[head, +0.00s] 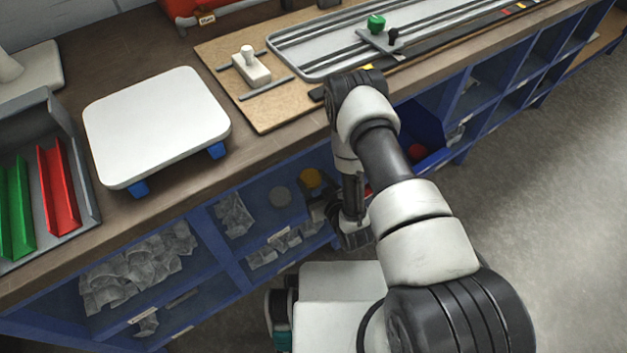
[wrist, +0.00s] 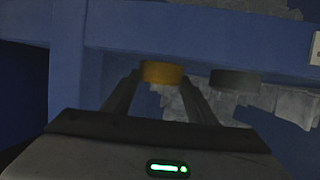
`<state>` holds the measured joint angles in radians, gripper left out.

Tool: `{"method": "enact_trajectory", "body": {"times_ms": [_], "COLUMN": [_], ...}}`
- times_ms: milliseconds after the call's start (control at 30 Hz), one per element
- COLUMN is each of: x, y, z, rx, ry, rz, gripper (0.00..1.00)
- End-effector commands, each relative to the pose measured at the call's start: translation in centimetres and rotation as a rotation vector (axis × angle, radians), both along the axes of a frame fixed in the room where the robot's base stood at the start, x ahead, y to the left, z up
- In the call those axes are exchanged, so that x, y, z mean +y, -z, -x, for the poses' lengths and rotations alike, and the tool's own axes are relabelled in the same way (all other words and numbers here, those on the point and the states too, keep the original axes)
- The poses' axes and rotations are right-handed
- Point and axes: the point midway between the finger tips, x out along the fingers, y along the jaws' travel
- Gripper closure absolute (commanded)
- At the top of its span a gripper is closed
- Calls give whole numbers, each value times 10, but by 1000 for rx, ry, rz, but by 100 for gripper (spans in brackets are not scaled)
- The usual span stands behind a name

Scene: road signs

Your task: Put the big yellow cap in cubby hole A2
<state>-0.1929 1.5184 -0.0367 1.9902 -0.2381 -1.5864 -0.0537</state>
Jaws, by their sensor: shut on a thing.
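The yellow cap (head: 312,178) is round and orange-yellow, inside a cubby of the blue shelf under the bench. In the wrist view the yellow cap (wrist: 162,72) sits between the two fingertips of my gripper (wrist: 160,84), which is shut on it. In the head view my gripper is mostly hidden by my arm and lies just right of the cap. The cubby labels are too small to read, so I cannot tell which is A2.
The blue shelf (head: 215,262) has dividers and ledges close around my gripper. Crumpled grey bags (head: 145,268) fill cubbies at the left. A red object (head: 417,152) lies in a cubby to the right. On the bench above are a white board (head: 155,125) and a metal rail fixture (head: 330,60).

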Motion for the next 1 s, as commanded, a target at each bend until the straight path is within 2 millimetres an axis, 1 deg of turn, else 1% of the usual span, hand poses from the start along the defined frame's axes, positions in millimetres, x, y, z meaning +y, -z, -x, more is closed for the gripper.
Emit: {"method": "enact_trajectory", "body": {"times_ms": [67,100,167,200,433,567,667,1000], "x": [0,0,0,0,0,-1,-7,-35], "y": [5,2,2,2,2,-3,-7,-31], "z": [0,0,0,0,0,2,14,76], "rx": [0,0,0,0,0,2,4,6], "ry": [0,0,0,0,0,0,0,2], "rz": [-1,0,0,0,0,1,1,1], "gripper": [73,42,32,29,29,29,29,29]}}
